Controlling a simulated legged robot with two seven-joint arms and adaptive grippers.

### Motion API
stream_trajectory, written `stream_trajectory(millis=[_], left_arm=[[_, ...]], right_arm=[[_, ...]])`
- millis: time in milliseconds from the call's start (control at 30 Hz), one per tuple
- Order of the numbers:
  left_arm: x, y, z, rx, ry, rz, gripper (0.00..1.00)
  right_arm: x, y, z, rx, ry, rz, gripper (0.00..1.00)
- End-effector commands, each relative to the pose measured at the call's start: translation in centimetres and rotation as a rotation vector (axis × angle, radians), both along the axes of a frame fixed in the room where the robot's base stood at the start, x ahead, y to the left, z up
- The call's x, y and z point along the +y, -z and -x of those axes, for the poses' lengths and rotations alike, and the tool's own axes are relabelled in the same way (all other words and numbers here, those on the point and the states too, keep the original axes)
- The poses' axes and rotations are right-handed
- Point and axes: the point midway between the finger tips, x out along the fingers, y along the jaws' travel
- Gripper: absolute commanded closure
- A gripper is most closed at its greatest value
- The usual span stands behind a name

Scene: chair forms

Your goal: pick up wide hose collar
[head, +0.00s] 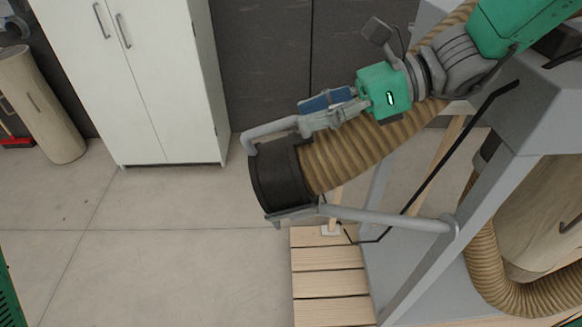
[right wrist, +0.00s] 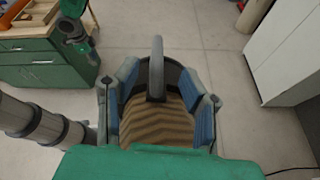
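The wide hose collar is the black ring (head: 278,180) at the free end of a ribbed tan hose (head: 362,150), held up off the floor beside a grey metal frame. A grey bent handle (head: 268,129) reaches the collar's upper rim. My right gripper (head: 322,110) is just above the hose, behind the collar, with its fingers pointing toward it. In the right wrist view, its blue-padded fingers (right wrist: 160,105) are spread apart on either side of the hose, and the dark collar (right wrist: 173,73) shows beyond them. Contact cannot be told. My left gripper is not in view.
A grey support arm (head: 390,217) runs under the collar from the grey frame (head: 440,262). A wooden slatted platform (head: 326,283) lies below. A white cabinet (head: 135,80) stands at the back left. A green workbench (right wrist: 42,62) shows in the wrist view. The floor left of the collar is clear.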

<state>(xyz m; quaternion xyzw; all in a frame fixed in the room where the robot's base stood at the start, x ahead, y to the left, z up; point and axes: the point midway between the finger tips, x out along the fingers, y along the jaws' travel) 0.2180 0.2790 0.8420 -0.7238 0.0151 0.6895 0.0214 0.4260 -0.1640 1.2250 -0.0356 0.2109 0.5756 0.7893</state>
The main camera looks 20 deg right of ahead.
Motion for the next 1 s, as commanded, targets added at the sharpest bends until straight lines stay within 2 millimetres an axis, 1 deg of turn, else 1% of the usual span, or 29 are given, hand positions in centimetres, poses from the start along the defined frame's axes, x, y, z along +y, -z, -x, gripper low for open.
stream_trajectory(millis=[233,400,500,600,767,800,867,900,1000], left_arm=[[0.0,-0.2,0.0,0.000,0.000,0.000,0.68],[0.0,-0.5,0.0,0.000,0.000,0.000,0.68],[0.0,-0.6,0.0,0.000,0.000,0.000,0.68],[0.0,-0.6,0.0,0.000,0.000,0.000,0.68],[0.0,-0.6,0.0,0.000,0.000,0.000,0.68],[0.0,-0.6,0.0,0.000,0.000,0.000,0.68],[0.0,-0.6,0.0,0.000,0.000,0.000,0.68],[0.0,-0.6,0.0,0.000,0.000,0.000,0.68],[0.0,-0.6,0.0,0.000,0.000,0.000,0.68]], right_arm=[[1.7,0.9,-0.4,0.003,-0.001,0.004,0.63],[4.0,1.9,-1.1,0.002,-0.003,0.004,0.63],[4.9,2.3,-1.3,0.002,-0.002,0.002,0.63],[5.2,2.4,-1.4,-0.001,-0.001,0.001,0.63],[5.3,2.3,-1.4,-0.002,0.000,0.001,0.63],[5.2,2.4,-1.4,-0.001,0.000,0.000,0.67],[5.2,2.4,-1.4,-0.001,0.001,0.001,0.88],[5.2,2.4,-1.4,-0.001,0.001,0.001,1.00],[5.2,2.4,-1.5,-0.001,0.001,0.001,1.00]])
